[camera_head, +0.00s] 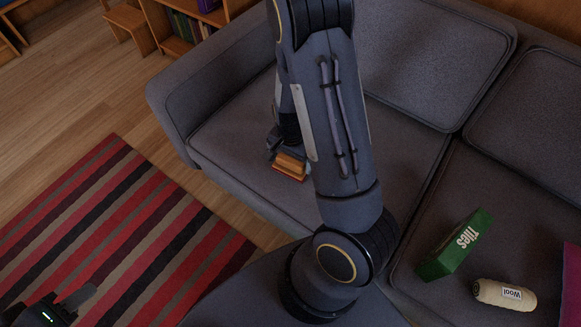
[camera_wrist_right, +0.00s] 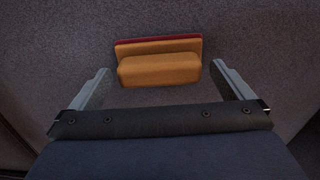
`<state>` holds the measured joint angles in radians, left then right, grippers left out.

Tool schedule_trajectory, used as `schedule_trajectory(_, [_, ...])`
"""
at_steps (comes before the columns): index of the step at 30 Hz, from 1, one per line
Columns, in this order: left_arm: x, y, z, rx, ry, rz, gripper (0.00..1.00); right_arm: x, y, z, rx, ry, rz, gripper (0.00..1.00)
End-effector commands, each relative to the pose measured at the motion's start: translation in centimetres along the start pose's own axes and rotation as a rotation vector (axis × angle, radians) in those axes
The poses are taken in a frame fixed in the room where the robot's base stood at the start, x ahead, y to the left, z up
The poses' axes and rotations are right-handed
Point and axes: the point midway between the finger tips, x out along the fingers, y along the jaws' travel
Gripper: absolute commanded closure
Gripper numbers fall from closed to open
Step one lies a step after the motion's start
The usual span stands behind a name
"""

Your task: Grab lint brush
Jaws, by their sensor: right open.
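The lint brush, a wooden block with a red layer along one edge, lies on the grey sofa seat; it shows in the head view (camera_head: 290,168) and in the right wrist view (camera_wrist_right: 160,70). My right gripper (camera_head: 279,146) is just beside and above it in the head view, partly hidden by my arm. In the right wrist view its two fingers are spread wide, with the brush ahead between their tips. It is empty. My left gripper (camera_head: 78,303) is at the lower left over the rug, partly cut off; its jaw opening cannot be made out.
The sofa (camera_head: 240,110) fills the middle and right, with a raised armrest at left. A green Tiles box (camera_head: 455,245) and a beige Wool roll (camera_head: 504,295) lie on the right seat. A striped rug (camera_head: 120,230) covers the floor. A bookshelf (camera_head: 185,25) stands behind.

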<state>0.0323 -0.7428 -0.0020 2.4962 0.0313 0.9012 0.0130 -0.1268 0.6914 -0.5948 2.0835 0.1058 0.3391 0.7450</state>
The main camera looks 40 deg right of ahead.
Motion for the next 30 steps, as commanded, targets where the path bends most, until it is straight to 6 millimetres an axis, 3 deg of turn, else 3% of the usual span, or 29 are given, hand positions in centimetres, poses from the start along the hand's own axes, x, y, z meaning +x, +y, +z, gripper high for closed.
schedule_trajectory(1, [0.61, -0.28, 0.31, 0.000, 0.000, 0.000, 0.64, 1.22, 0.12, -0.05, 0.002, -0.001, 0.003, 0.00])
schedule_trajectory(3, [0.75, -0.34, 0.39, 0.000, 0.000, 0.000, 0.64, 1.72, 0.06, -0.03, 0.001, -0.001, 0.001, 0.00])
schedule_trajectory(10, [0.62, -0.29, 0.32, 0.000, 0.000, 0.000, 0.64, 1.65, 0.02, -0.02, 0.000, 0.000, 0.000, 0.00])
schedule_trajectory(20, [0.63, -0.29, 0.32, 0.000, 0.000, 0.000, 0.64, 1.63, 0.04, -0.02, 0.000, 0.000, 0.000, 0.42])
schedule_trajectory(30, [0.35, -0.16, 0.18, 0.000, 0.000, 0.000, 0.64, 1.09, 0.03, -0.02, 0.000, 0.000, 0.000, 0.42])
